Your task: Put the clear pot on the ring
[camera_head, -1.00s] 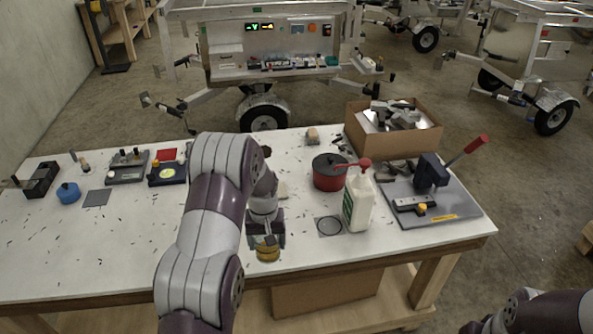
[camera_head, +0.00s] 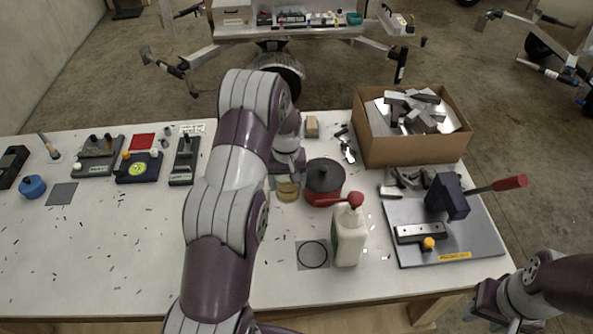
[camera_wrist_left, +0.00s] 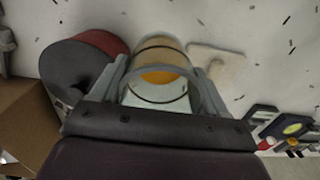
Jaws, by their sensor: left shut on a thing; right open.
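The clear pot (camera_head: 287,188), a see-through cylinder with amber contents, is in my left gripper (camera_head: 287,176), just left of a red pot. In the left wrist view, the fingers of my left gripper (camera_wrist_left: 163,82) are shut on both sides of the clear pot (camera_wrist_left: 160,65). Whether its base touches the table is unclear. The ring (camera_head: 313,254) is a thin dark circle on a grey square on the table, in front of the clear pot and slightly right. Nothing stands on it. My right gripper (camera_head: 492,302) is open and empty at the lower right.
A white bottle with a red top (camera_head: 349,238) stands right beside the ring. The red pot with a black lid (camera_head: 323,182) is behind it. A lever press (camera_head: 448,200) on a grey plate and a cardboard box (camera_head: 410,150) are at right.

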